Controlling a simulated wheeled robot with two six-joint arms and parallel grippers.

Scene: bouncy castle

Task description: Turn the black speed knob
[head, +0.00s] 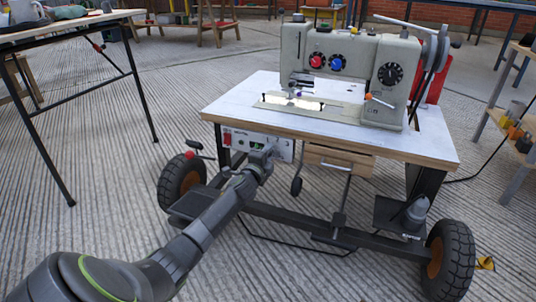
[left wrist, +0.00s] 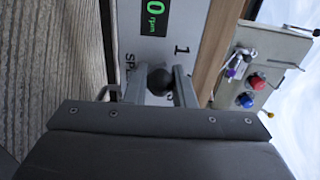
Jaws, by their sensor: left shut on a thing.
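The black speed knob (left wrist: 160,80) is a small round knob on the white control panel (left wrist: 178,28), seen in the left wrist view between the two fingers of my left gripper (left wrist: 158,78). The fingers are shut on it. In the head view my left gripper (head: 262,151) reaches up to the panel (head: 283,150) under the front edge of the sewing table and hides the knob. A green display (left wrist: 154,15) beside the knob shows 0 rpm, with a "1" and partly hidden lettering printed near it. My right gripper is in neither view.
The grey sewing machine (head: 345,55) stands on the white tabletop (head: 235,98) of a wheeled frame. A red switch (head: 227,138) sits left of the gripper, and a wooden drawer (head: 338,160) lies to its right. A workbench (head: 60,30) stands at left; ribbed floor between is clear.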

